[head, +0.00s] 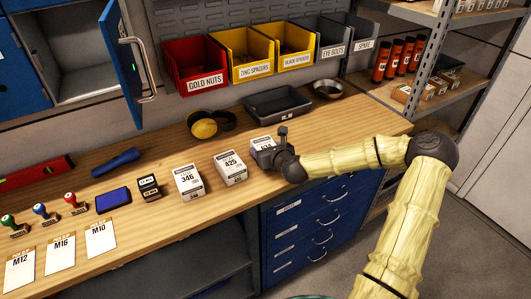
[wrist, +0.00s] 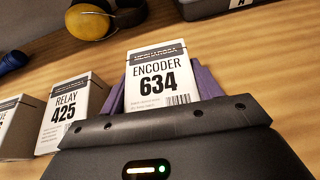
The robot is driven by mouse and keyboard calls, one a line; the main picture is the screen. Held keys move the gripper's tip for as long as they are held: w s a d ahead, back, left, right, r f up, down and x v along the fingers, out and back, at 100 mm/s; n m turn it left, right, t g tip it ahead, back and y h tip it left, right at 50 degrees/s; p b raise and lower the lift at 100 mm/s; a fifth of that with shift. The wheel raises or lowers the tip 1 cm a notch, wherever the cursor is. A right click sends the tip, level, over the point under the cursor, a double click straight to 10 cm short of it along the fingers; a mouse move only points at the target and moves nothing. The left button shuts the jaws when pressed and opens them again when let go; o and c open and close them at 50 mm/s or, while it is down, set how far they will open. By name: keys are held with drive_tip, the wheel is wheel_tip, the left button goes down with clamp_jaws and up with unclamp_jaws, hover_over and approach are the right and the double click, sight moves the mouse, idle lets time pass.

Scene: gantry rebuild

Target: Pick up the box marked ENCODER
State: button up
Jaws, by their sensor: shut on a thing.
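The white box marked ENCODER 634 (wrist: 160,72) stands upright, centred in the wrist view, between the purple pads of my gripper (wrist: 162,92). The gripper is shut on it, with one pad at each side. In the head view my gripper (head: 273,152) is at the bench's front edge, and it hides most of the ENCODER box (head: 261,141). I cannot tell whether the box touches the bench or hangs just above it.
The RELAY 425 box (head: 230,169) stands left of the ENCODER box, with the 346 box (head: 187,182) further left. Behind are a dark tray (head: 278,104), yellow earmuffs (head: 205,128) and a metal bowl (head: 328,89). The bench (head: 365,120) is bare at right.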

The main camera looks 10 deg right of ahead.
sight(266, 146)
wheel_tip(266, 146, up, 9)
drive_tip(key=shift+f, duration=0.2)
drive_tip(key=shift+r, duration=0.1)
idle(0.5)
